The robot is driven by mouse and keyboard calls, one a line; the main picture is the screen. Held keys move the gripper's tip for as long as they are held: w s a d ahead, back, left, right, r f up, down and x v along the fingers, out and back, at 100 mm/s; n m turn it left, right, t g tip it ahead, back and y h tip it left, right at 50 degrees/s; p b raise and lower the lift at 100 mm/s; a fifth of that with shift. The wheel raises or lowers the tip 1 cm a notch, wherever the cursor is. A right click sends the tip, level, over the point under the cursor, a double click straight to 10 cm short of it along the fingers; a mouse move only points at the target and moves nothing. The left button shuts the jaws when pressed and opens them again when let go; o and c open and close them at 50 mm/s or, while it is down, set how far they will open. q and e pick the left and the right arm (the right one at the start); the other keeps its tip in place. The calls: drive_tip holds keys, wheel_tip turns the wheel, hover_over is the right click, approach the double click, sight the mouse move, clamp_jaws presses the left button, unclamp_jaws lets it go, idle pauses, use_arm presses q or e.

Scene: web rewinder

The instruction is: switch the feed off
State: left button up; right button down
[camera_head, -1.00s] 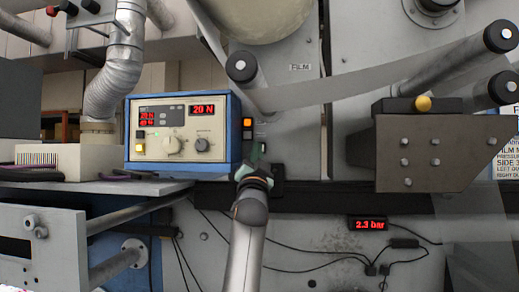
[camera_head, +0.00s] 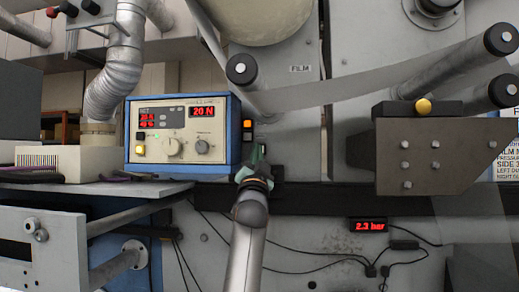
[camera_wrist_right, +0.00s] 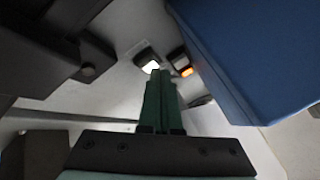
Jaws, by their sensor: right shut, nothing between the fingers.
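My right gripper (camera_head: 257,154) is shut and empty, its green fingers pointing up just right of the blue-sided control box (camera_head: 236,140). In the right wrist view the closed fingertips (camera_wrist_right: 159,72) are at or just below a small dark-framed switch with a bright white face (camera_wrist_right: 150,66). Whether they touch it I cannot tell. Beside it is a dark unit with a lit orange button (camera_wrist_right: 187,71). In the head view the orange button (camera_head: 247,123) sits above the gripper. The switch's label is not readable. My left gripper is not in view.
The control box shows red digits, "20 N" (camera_head: 203,111), and two knobs. Its blue side (camera_wrist_right: 245,50) is close on the right in the wrist view. A dark rail (camera_head: 320,198) crosses below. Rollers (camera_head: 242,68) and a dark bracket (camera_head: 430,155) stand to the right.

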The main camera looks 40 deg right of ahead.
drive_tip(key=shift+w+d, duration=0.15)
drive_tip(key=shift+d, duration=0.05)
drive_tip(key=shift+a, duration=0.1)
drive_tip(key=shift+s+a, duration=0.2)
drive_tip(key=shift+s, duration=0.1)
idle(0.3)
drive_tip(key=s+a+b, duration=0.1)
drive_tip(key=s+a, duration=0.1)
drive_tip(key=s+a+b, duration=0.1)
drive_tip(key=a, duration=0.1)
drive_tip(key=shift+s+a+b, duration=0.3)
drive_tip(key=shift+s+a, duration=0.05)
idle(0.4)
